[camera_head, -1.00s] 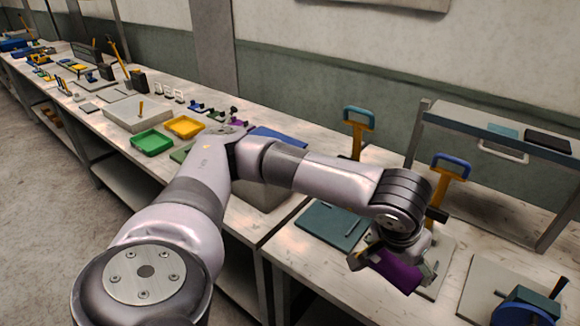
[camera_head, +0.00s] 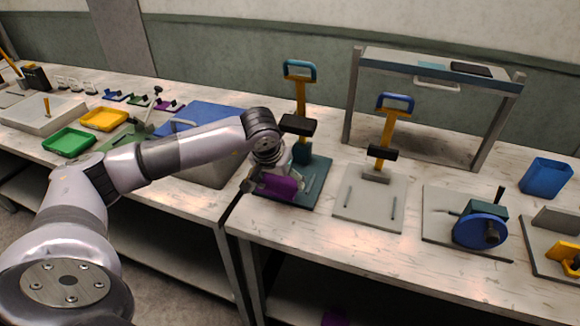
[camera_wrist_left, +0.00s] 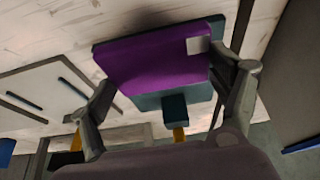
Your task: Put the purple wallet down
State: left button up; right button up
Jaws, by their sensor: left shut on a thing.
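The purple wallet (camera_head: 281,187) is a flat purple piece held by my left gripper (camera_head: 271,184) in the head view. Whether the wallet touches the plate or table cannot be told. My right gripper is not in view.
A second press with a blue handle (camera_head: 394,103) stands on a grey plate (camera_head: 368,213) to the right. Further right are a blue wheel device (camera_head: 477,230) and a blue bin (camera_head: 546,177). Yellow and green trays (camera_head: 104,119) lie at left.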

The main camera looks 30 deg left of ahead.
pick_arm(q)
jog(key=w, duration=0.3)
jog(key=w+a+p, duration=0.1)
jog(key=w, duration=0.2)
jog(key=shift+w+a, duration=0.3)
jog(key=shift+w, duration=0.3)
jog(key=shift+w+a+p, duration=0.1)
jog(key=shift+w+p, duration=0.15)
jog(key=shift+p, duration=0.1)
notch_tip(320, 180, down, 3)
jog(key=shift+f+p, duration=0.15)
jog(key=shift+p, duration=0.65)
jog(key=shift+f, duration=0.15)
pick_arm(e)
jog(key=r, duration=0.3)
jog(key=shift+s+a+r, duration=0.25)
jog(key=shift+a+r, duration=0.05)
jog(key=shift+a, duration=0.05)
pick_arm(q)
jog(key=shift+f+b, duration=0.5)
jog(key=shift+b, duration=0.2)
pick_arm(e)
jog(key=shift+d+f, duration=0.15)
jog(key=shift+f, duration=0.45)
pick_arm(q)
jog(key=shift+f, duration=0.1)
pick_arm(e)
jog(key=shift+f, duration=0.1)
